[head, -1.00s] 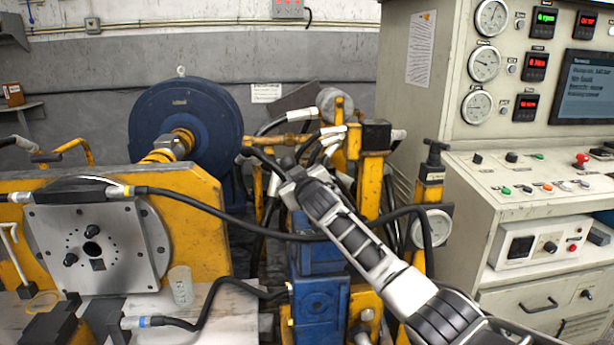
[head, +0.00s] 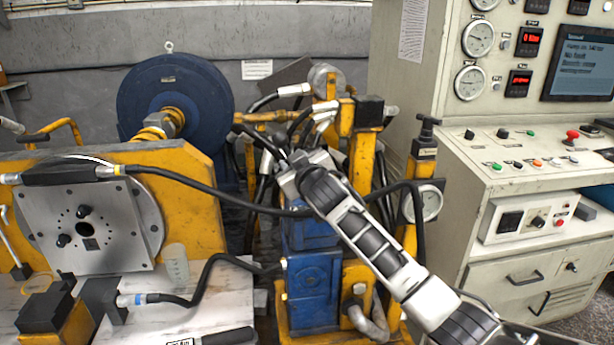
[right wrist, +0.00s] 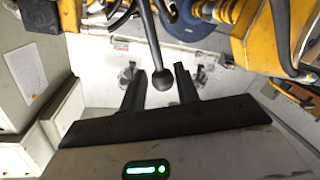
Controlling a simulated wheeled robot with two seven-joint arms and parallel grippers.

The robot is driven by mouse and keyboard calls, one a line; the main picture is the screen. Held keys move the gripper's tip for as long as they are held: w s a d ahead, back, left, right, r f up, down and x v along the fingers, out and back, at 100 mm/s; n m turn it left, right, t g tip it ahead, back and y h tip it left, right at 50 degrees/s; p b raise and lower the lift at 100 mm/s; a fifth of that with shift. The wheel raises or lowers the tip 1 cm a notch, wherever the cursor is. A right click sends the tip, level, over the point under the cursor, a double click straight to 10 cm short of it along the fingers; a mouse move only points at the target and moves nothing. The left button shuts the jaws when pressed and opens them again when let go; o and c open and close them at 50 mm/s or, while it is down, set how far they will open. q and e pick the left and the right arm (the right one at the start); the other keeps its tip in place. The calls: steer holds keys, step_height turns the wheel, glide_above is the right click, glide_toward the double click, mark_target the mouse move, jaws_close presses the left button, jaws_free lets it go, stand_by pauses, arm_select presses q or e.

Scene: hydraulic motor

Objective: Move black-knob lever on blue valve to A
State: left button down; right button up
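The blue valve block (head: 311,285) stands upright below the hoses in the middle of the head view. My right arm reaches in from the lower right, and its gripper end (head: 288,172) is above the block among black hoses. The lever is hard to pick out there. In the right wrist view, the lever's black ball knob (right wrist: 162,80) hangs on a dark rod between the two fingertips of my right gripper (right wrist: 160,82). The fingers are apart, with visible gaps at both sides of the knob. Contact with the knob cannot be seen. My left gripper is not in view.
A yellow post with a pressure gauge (head: 424,203) stands close right of my arm. The control cabinet (head: 520,235) is at right. A yellow frame with a metal plate (head: 85,225) is at left.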

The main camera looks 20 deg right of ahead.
steer(key=s, duration=0.9)
steer(key=shift+s+a+r+b, duration=0.2)
steer(key=shift+a+r+b, duration=0.15)
steer(key=shift+r, duration=0.05)
steer(key=s+a+f+g+y, duration=0.1)
steer(key=s+a+f, duration=0.1)
steer(key=s+f, duration=0.35)
steer(key=s+a+f+g+y, duration=0.1)
steer(key=s+a+f+g, duration=0.15)
steer(key=f, duration=0.55)
steer(key=s+a+f+y, duration=0.1)
steer(key=s+a+f, duration=0.1)
steer(key=s+f, duration=0.35)
steer(key=s+a+f+m+g, duration=0.1)
steer(key=s+f, duration=0.5)
steer(key=s, duration=0.2)
steer(key=s+a+f+g+y, duration=0.1)
steer(key=s+a+f+g, duration=0.1)
steer(key=s+f, duration=0.4)
steer(key=s, duration=0.3)
steer(key=shift+a+f+m, duration=0.3)
steer(key=shift+f+m, duration=0.1)
